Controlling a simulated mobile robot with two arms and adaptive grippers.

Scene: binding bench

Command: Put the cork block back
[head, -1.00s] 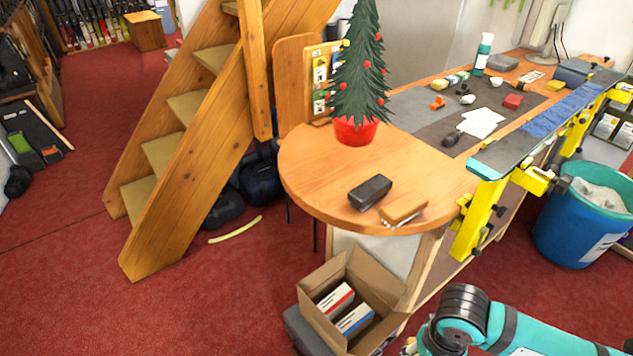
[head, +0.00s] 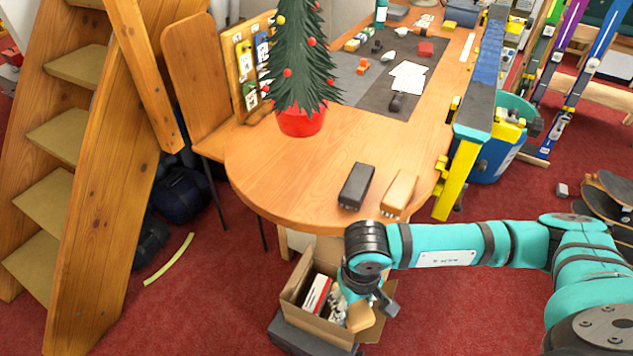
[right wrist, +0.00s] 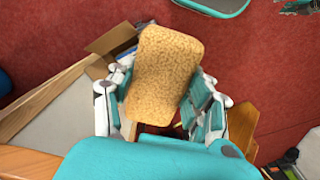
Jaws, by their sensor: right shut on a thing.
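The cork block (right wrist: 163,75) is a tan, speckled slab with rounded corners, held between the fingers of my right gripper (right wrist: 161,102) in the right wrist view. In the head view my right gripper (head: 345,306) hangs by the near end of the table, over the open cardboard box (head: 295,310). The tan cork block (head: 362,317) shows there in front of the box's right side; I cannot tell its exact height above the box. The box also shows behind the block in the right wrist view (right wrist: 112,38). My left gripper is not in view.
The round-ended wooden table (head: 265,185) carries a dark block (head: 357,186), a wood-backed brush (head: 398,190) and a small tree in a red pot (head: 302,122). A red-and-white carton (head: 316,293) sits in the box. Wooden stairs (head: 90,200) stand left.

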